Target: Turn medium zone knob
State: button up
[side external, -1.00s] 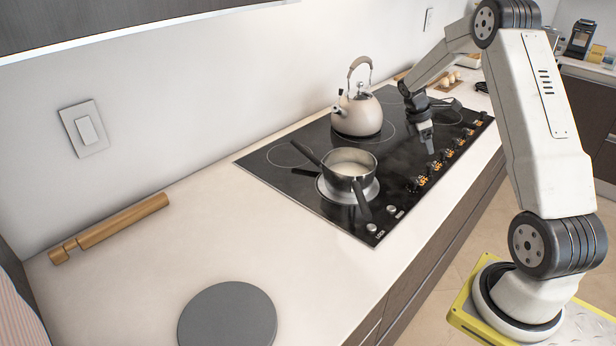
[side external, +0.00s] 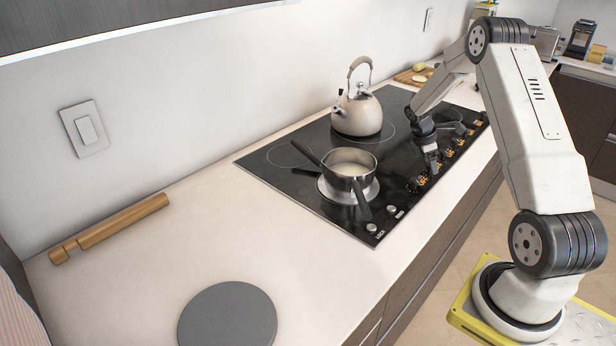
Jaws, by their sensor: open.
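The black glass cooktop (side external: 262,166) is set in the light counter. A row of small dark knobs with orange-lit markings (side external: 459,141) runs along its front edge. Which knob is the medium zone one cannot be read at this size. My gripper (side external: 432,168) points down just above this row, near its nearer half. Its jaws are open and look empty. It partly hides the knobs behind it, and contact with a knob cannot be made out.
A saucepan (side external: 349,170) stands on the near burner, its dark handle reaching toward the front edge. A beige kettle (side external: 358,113) stands behind. A cutting board (side external: 405,77) lies at the back. The near counter is clear around a grey round disc (side external: 228,314) and a wooden roller (side external: 122,222).

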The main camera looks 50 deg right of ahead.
grip_shut()
jog(key=shift+m, duration=0.3)
jog(key=m, duration=0.2)
jog(key=m+y, duration=0.1)
jog(key=m, duration=0.1)
jog(key=shift+w+d+g+y, duration=0.1)
jog(key=shift+g+y, duration=0.2)
jog(key=shift+g, duration=0.1)
jog(key=m, duration=0.2)
jog(key=m+y, duration=0.1)
jog(key=m, duration=0.1)
jog(key=shift+d+m+y, duration=0.15)
jog(key=shift+m+y, duration=0.15)
jog(key=m+y, duration=0.1)
jog(key=m, duration=0.3)
jog(key=shift+y, duration=0.4)
jog(key=m+y, duration=0.1)
jog(key=m, duration=0.3)
jog(key=shift+d+m+t, duration=0.15)
jog(key=shift+m+t, duration=0.15)
jog(key=shift+t, duration=0.1)
